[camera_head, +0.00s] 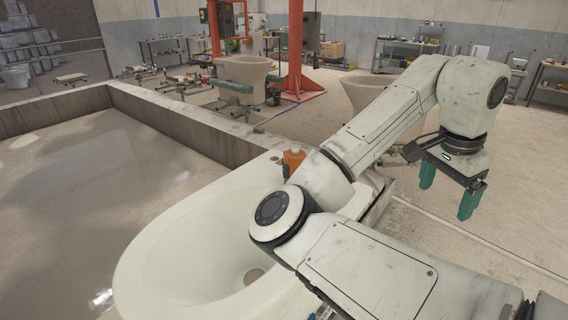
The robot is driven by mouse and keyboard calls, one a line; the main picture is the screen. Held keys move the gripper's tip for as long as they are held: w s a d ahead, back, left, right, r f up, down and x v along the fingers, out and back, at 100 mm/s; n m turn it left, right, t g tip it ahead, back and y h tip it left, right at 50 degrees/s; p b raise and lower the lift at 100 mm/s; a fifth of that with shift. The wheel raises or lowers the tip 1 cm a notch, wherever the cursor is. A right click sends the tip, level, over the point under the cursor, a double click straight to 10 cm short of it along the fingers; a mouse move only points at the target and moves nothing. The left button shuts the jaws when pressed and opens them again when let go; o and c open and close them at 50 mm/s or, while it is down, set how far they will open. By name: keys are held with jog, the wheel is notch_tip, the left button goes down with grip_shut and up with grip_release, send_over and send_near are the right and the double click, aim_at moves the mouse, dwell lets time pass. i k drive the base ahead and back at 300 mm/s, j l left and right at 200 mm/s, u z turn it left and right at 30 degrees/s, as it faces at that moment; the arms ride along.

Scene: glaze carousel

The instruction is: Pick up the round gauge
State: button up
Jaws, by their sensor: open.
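I cannot make out a round gauge in this view; it may be hidden behind my arm or too small to tell. My gripper (448,190) hangs at the right with its two green fingers pointing down. The fingers are apart, with nothing between them. It is over the bare floor, to the right of the large white basin.
A large white basin (160,255) fills the lower middle, beside a low-walled pit (140,105). An orange object (293,161) is at its far rim, partly behind my arm. Shelves (405,52) line the back wall. Floor (525,190) at the right is clear.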

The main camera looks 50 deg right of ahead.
aim_at(290, 162)
jog(key=i, duration=1.2)
